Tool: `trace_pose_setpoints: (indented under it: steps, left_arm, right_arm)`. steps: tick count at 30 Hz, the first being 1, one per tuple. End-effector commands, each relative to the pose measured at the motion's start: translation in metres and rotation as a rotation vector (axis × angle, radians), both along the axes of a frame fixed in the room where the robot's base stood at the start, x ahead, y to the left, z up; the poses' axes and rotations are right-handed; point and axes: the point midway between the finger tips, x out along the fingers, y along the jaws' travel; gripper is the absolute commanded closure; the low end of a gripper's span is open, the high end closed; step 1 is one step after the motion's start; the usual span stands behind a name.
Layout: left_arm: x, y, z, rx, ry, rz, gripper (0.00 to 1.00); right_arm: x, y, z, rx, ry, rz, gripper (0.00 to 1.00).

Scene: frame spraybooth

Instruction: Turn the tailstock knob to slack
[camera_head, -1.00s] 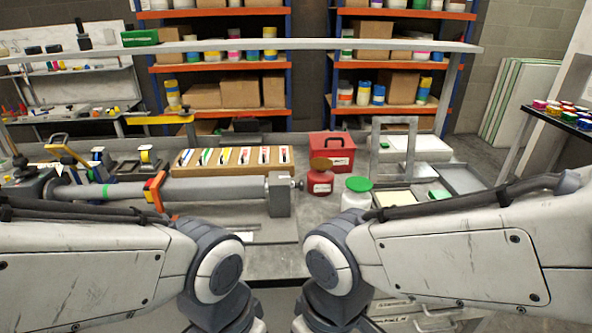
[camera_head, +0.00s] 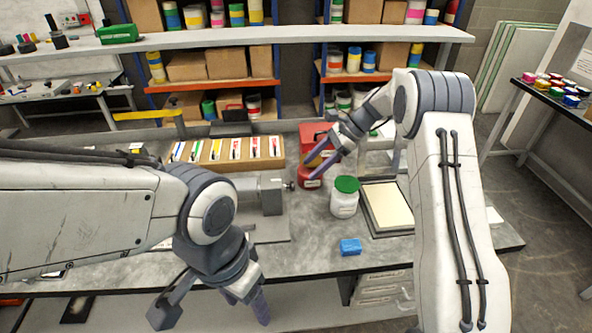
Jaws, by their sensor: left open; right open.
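The grey tailstock block (camera_head: 271,193) stands on the bench at the end of the grey cylinder, most of which my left arm hides. Its small dark knob (camera_head: 290,186) sticks out on the right side; its turn position is too small to read. My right gripper (camera_head: 310,168) is open, in front of the red box and over the red can, a little right of and above the knob in the picture. It appears apart from the knob. My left gripper (camera_head: 213,312) is open and empty, low in front of the bench edge.
The red can (camera_head: 310,184) stands just right of the knob. A white jar with a green lid (camera_head: 346,187), a tray (camera_head: 386,205) and a blue block (camera_head: 350,246) lie further right.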

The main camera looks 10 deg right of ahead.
Motion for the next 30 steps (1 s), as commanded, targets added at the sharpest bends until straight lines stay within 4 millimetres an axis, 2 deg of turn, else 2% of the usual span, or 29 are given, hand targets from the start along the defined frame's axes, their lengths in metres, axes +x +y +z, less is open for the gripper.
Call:
trace_pose_setpoints:
  steps: [1, 3, 7, 21, 30]
  left_arm:
    - [0.000, 0.000, 0.007, 0.000, 0.000, 0.000, 0.36]
    - [0.000, 0.000, 0.009, 0.000, 0.000, 0.000, 0.36]
    - [0.000, 0.000, 0.012, 0.000, 0.000, 0.000, 0.36]
    - [0.000, 0.000, 0.038, 0.000, 0.000, 0.002, 0.36]
    - [0.000, 0.000, 0.041, 0.000, 0.000, 0.002, 0.36]
  right_arm:
    - [0.008, -0.011, 0.000, 0.019, 0.019, -0.046, 0.33]
    - [0.014, -0.020, -0.002, 0.038, 0.039, -0.087, 0.33]
    - [0.018, -0.020, -0.009, 0.051, 0.053, -0.113, 0.33]
    - [0.017, 0.036, -0.065, 0.048, 0.051, -0.110, 0.33]
    - [0.017, 0.048, -0.079, 0.047, 0.048, -0.110, 0.33]
